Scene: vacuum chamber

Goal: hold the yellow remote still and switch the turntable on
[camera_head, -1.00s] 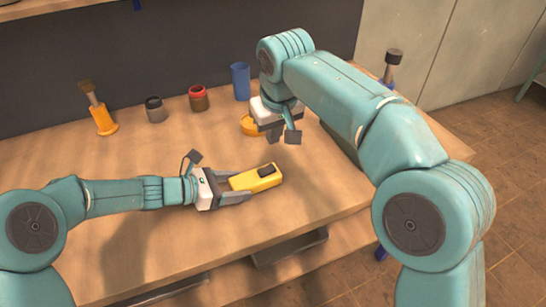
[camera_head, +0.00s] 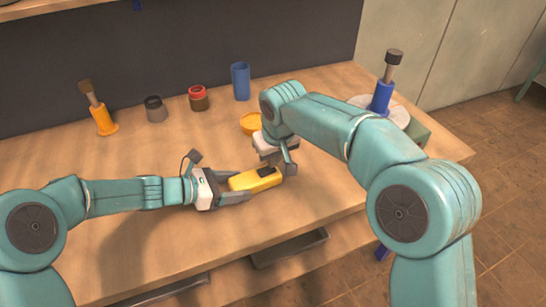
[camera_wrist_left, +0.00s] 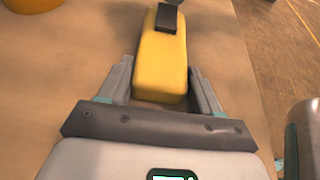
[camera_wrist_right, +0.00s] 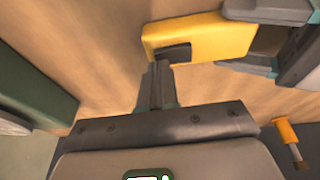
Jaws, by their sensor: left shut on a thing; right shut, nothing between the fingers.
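The yellow remote (camera_head: 256,181) is held just above or on the table; I cannot tell if it touches. My left gripper (camera_head: 234,188) is shut on its left end; the left wrist view shows the remote (camera_wrist_left: 163,68) between both fingers (camera_wrist_left: 160,72). A black switch (camera_wrist_left: 167,18) sits on its top at the far end. My right gripper (camera_head: 271,162) is shut and empty. In the right wrist view its fingertips (camera_wrist_right: 160,68) are at the switch (camera_wrist_right: 173,52); contact is unclear. The turntable (camera_head: 414,132), green with a pale platter, stands right, partly hidden by my right arm.
A blue item with a dark top (camera_head: 382,92) stands on the platter. A yellow round dish (camera_head: 250,123) lies behind the remote. The left front is clear.

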